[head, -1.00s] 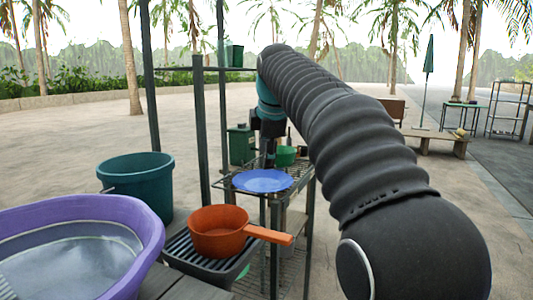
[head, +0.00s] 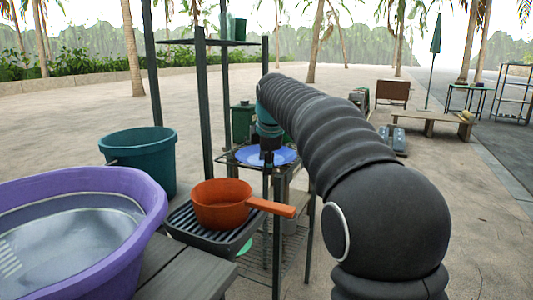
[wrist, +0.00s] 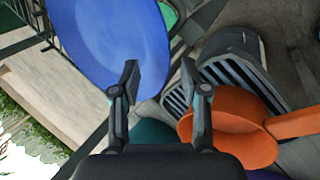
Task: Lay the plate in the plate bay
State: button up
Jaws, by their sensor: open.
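The blue plate (head: 284,156) lies flat on a wire-topped stand (head: 230,159) in the head view, partly hidden by my arm. In the wrist view the plate (wrist: 115,35) fills the upper left. My gripper (wrist: 160,78) is open and empty at the plate's rim; its left finger overlaps the rim in the picture and its right finger is clear of it. Whether it touches the plate cannot be told. In the head view the gripper end is dark and hard to separate from the stand. I cannot tell which part is the plate bay.
An orange pan (head: 222,205) stands on a dark ridged tray (head: 193,228) in front of the stand, its handle pointing right. A purple tub (head: 152,195) and a teal bucket (head: 140,160) are at the left. Dark upright posts (head: 206,110) rise beside the stand.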

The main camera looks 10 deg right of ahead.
jog(key=shift+w+f, duration=0.2)
jog(key=shift+f, duration=0.2)
grip_shut()
jog(key=shift+d, duration=0.1)
jog(key=shift+w+d+p, duration=0.4)
jog(key=shift+w+d, duration=0.05)
jog(key=shift+w, duration=0.1)
jog(key=shift+w+d+f, duration=0.1)
jog(key=shift+w+d, duration=0.05)
jog(key=shift+w, duration=0.25)
